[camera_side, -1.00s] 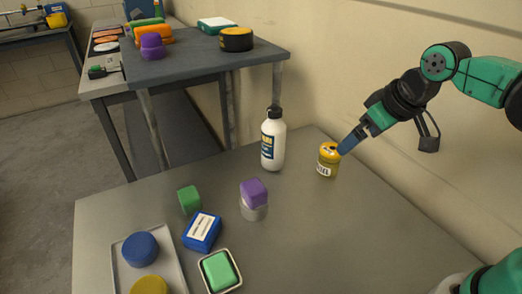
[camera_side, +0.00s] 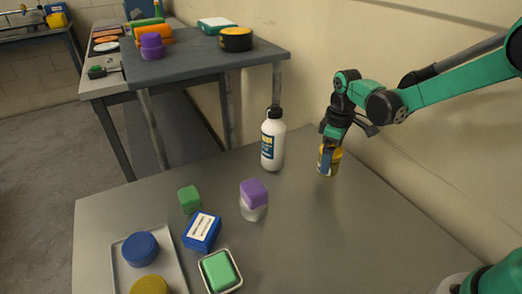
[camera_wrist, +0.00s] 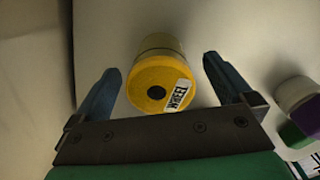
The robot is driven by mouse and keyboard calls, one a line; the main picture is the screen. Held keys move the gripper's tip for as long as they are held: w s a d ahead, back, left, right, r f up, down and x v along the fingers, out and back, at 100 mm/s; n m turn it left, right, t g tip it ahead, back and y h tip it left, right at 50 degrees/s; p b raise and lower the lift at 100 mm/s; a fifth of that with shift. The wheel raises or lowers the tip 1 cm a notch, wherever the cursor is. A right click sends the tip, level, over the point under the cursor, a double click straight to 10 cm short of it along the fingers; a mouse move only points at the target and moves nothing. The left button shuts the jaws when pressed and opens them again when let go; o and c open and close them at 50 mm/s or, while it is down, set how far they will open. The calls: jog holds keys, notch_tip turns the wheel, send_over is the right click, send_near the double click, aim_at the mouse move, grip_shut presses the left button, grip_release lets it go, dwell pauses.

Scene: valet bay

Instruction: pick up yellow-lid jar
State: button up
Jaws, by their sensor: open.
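The yellow-lid jar (camera_side: 335,163) stands upright at the back right of the table, near the wall. My gripper (camera_side: 327,158) is over it from above and hides part of it in the side view. In the wrist view the jar's yellow lid (camera_wrist: 158,82) lies between the two blue fingers of my open gripper (camera_wrist: 160,78). A gap shows on each side of the jar there. The lid has a dark round spot and a white label with black letters.
A white bottle (camera_side: 272,142) with a dark cap stands left of the jar. A purple-topped container (camera_side: 254,193), a green block (camera_side: 190,199), a blue box (camera_side: 202,231) and a tray (camera_side: 175,257) are further left and nearer. The table right of the jar is clear.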

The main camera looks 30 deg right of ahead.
jog(key=shift+f, duration=1.35)
jog(key=c, duration=1.3)
